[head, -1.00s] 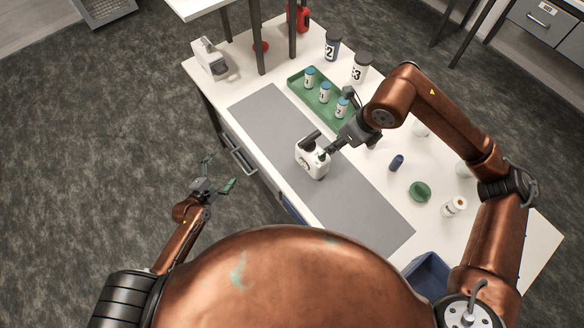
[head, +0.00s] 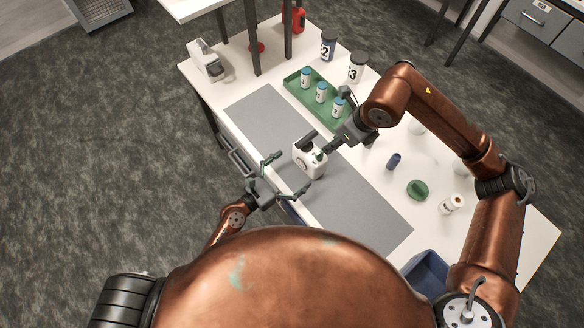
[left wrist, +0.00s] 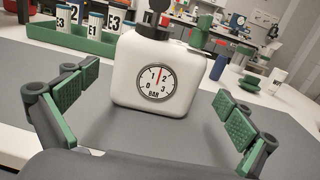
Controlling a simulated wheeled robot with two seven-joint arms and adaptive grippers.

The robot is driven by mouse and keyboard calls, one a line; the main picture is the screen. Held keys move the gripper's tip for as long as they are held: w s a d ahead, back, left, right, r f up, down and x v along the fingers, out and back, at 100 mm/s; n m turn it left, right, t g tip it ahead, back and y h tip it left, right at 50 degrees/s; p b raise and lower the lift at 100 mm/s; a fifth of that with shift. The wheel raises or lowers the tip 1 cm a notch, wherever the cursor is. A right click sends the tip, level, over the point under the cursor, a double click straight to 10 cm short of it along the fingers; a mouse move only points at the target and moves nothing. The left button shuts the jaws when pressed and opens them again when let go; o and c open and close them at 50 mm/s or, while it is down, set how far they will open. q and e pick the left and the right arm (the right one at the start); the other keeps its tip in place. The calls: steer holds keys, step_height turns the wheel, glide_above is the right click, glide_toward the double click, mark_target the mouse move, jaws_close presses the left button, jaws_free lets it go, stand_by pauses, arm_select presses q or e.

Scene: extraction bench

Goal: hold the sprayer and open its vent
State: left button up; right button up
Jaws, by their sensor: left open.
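The sprayer (head: 309,162) is a white, boxy bottle with a dark top, upright on the grey mat (head: 258,112). In the left wrist view the sprayer (left wrist: 132,75) shows a round gauge (left wrist: 157,82) marked BAR, its needle between 1 and 2. My left gripper (head: 291,172) is open and empty, its fingers spread in front of the sprayer and apart from it. My right gripper (head: 330,147) is at the sprayer's upper right; its green finger pads show there in the left wrist view (left wrist: 201,32). Whether it grips anything is unclear. The vent is not clearly visible.
A green tray (head: 300,92) with labelled bottles stands behind the mat. A blue cylinder (head: 393,161), a green round item (head: 417,190) and a white bottle (head: 451,204) stand to the right. A blue bin (head: 428,272) is at the near right. The mat's near part is clear.

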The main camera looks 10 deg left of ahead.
mark_target(310, 156)
arm_select(q)
steer(key=x, duration=0.7)
steer(key=shift+w, duration=0.15)
steer(key=shift+c, duration=0.3)
steer(key=c, duration=1.1)
